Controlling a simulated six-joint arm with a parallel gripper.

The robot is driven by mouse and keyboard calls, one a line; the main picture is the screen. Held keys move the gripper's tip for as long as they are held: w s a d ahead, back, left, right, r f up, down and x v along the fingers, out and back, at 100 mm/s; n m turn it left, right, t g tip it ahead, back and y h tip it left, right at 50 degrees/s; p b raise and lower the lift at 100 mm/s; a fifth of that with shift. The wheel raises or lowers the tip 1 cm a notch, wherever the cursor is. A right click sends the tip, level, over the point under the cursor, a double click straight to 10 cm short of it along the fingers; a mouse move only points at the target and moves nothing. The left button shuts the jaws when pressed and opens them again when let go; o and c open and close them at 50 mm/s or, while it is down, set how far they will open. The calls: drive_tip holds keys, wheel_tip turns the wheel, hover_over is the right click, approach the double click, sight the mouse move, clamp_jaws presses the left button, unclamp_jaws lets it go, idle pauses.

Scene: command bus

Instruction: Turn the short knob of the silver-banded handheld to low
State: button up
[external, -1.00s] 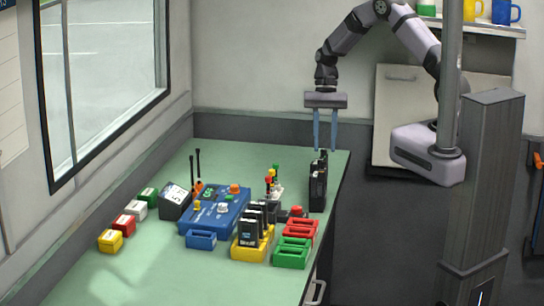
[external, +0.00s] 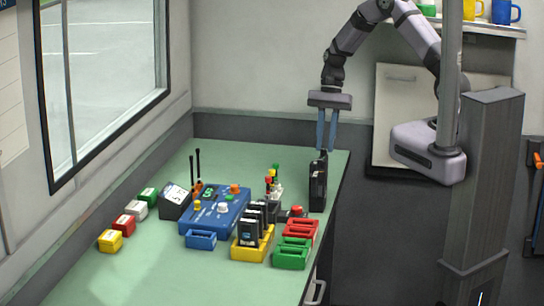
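My gripper (external: 326,147), with two blue fingers pointing down, is at the table's far right end. The fingers are apart with nothing seen between them. Their tips are just above the top of a black upright device (external: 318,184) near the right edge; contact cannot be told. Black handhelds (external: 249,231) stand in a yellow tray (external: 252,253) at the front middle. Two thin black antennas (external: 198,165) rise behind the blue console. A silver band and a short knob are too small to make out on any of these.
A blue console (external: 216,213) with knobs fills the middle. Red (external: 303,229) and green (external: 290,258) trays stand right of the yellow tray. Small coloured boxes (external: 123,225) line the left. A window is left; the front left table (external: 170,270) is clear.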

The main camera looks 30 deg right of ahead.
drive_tip(key=shift+o, duration=0.7)
drive_tip(key=b+v, duration=0.2)
drive_tip(key=v, duration=0.5)
drive_tip(key=shift+r, duration=0.2)
drive_tip(key=shift+s+a+f+n+g+h+p, duration=0.15)
drive_tip(key=shift+s+a+f+n+p, duration=0.15)
drive_tip(key=shift+f+n, duration=0.6)
drive_tip(key=shift+s+a+f+n+g+h+p, duration=0.15)
drive_tip(key=shift+a+f+n, duration=0.25)
drive_tip(key=shift+f, duration=1)
drive_tip(key=shift+s+a+f+n+g+h+p, duration=0.1)
drive_tip(key=shift+s+a+f+n+p, duration=0.3)
drive_tip(key=shift+f, duration=0.75)
drive_tip(key=shift+w, duration=0.15)
